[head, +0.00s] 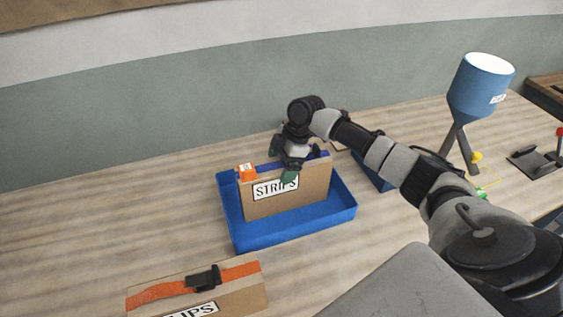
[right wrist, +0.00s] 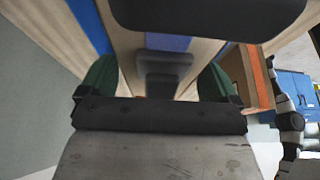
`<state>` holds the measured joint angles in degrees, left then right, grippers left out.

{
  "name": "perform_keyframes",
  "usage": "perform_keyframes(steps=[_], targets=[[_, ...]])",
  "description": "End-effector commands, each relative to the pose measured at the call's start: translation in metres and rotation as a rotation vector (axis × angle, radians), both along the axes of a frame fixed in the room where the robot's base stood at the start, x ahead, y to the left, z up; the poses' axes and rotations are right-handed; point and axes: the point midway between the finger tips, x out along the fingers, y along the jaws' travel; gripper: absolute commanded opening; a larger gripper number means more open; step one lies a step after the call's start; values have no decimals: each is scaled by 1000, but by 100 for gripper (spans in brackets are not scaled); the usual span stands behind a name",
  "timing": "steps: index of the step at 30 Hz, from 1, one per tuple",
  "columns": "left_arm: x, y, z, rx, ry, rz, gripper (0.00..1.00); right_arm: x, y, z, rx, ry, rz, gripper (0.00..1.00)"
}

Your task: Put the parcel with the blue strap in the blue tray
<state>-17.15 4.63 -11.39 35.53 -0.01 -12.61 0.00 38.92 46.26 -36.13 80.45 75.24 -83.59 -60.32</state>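The parcel with the blue strap (head: 307,192) is a brown carton labelled STRIPS. It stands upright inside the blue tray (head: 243,236), apparently on its floor. In the right wrist view, the blue strap (right wrist: 167,42) and a dark buckle show on top of the parcel. My right gripper (head: 284,164) is over the parcel from above, with green fingers on both of its broad sides. The right wrist view shows these fingers (right wrist: 160,78) close against its edges, so it looks shut on the parcel. The far finger is partly hidden. My left gripper is out of view.
A small orange box (head: 246,172) shows by the parcel's upper left corner. Another parcel with an orange strap (head: 238,290) lies in front. A second blue container (head: 371,174), a blue hopper (head: 480,88) and a black fixture (head: 535,162) are right. The table's left side is clear.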

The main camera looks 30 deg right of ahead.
Motion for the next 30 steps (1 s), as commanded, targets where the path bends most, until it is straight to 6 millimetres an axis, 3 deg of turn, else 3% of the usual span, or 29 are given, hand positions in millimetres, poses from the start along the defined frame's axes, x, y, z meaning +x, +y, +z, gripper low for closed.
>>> perform_keyframes(steps=[13,24,30], targets=[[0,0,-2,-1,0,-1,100,0,-4,9,-2,-2,-1,100],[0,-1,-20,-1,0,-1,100,-6,-31,78,-1,-3,-1,100],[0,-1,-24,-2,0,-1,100,-9,-41,105,0,-2,0,100]])
